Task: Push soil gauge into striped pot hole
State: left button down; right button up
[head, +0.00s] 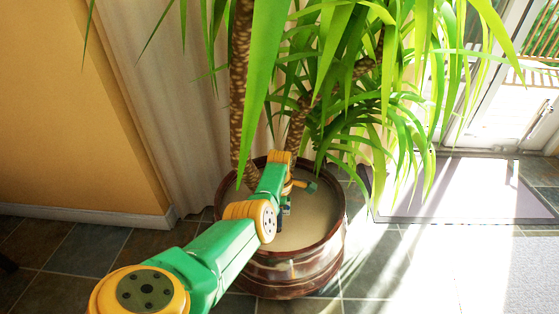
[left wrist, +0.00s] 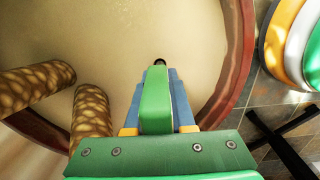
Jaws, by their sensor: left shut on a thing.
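The striped pot (head: 290,272) is a large glossy brown planter with banded sides, holding pale soil (head: 310,222). Its reddish rim (left wrist: 236,75) curves down the right of the left wrist view. My left gripper (left wrist: 157,95) is over the soil, its blue fingers shut on a narrow green piece, apparently the soil gauge (left wrist: 156,108). A small dark round spot shows at its far end; I cannot tell whether it is the hole or part of the gauge. In the head view my left gripper (head: 284,207) is partly hidden by its arm. My right gripper is not in view.
Two thick plant trunks (left wrist: 92,108) rise from the soil close to the left of my gripper. Long green leaves (head: 345,60) hang above the pot. A curtain (head: 165,100) is behind it, and a doormat (head: 460,190) lies to the right on tiled floor.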

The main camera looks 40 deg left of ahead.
pick_arm(q)
jog(key=shift+f+b, duration=0.55)
jog(key=shift+f, duration=0.05)
dwell(0.4)
jog(key=shift+f+b, duration=0.45)
jog(key=shift+f, duration=0.15)
jog(key=shift+f, duration=0.1)
jog(key=shift+f+b, duration=0.25)
jog(key=shift+b, duration=0.1)
jog(key=shift+f+b, duration=0.3)
dwell(0.8)
